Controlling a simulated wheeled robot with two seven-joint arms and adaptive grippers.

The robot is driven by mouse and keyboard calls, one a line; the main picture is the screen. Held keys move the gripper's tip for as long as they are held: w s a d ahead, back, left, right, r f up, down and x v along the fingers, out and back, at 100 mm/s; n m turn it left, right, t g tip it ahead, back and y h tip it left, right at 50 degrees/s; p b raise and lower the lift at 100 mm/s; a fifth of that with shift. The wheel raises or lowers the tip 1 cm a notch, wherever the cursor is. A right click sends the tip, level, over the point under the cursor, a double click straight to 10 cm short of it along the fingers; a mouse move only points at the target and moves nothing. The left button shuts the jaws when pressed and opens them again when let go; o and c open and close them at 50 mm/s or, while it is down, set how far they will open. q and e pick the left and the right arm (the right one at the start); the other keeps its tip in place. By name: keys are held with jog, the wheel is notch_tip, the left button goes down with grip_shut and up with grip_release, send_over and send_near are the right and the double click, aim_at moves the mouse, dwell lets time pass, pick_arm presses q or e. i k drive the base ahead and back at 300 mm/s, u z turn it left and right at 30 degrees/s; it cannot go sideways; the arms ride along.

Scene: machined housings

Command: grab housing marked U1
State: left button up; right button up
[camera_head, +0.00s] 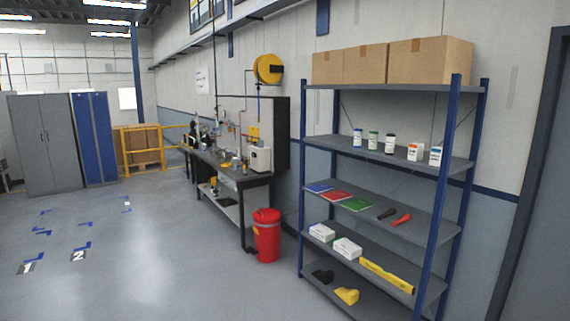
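I see no housing that I can make out as marked U1. The workbench (225,174) along the back wall carries several small items, too small and far off to identify or read. Neither of my grippers is in the head view.
A blue-post shelf rack (433,200) stands near at right with cardboard boxes (430,61), bottles and folders. A red bin (267,236) stands between rack and bench. Grey cabinets (45,145), a blue locker (94,138) and a yellow rail (176,128) are behind. The left floor is clear.

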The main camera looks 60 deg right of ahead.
aim_at(235, 162)
jog(key=z, duration=0.45)
jog(key=i, duration=4.25)
jog(key=z, duration=0.2)
jog(key=i, duration=2)
jog(key=z, duration=0.6)
jog(key=i, duration=2)
jog(key=z, duration=1.2)
jog(key=i, duration=3)
jog(key=u, duration=0.45)
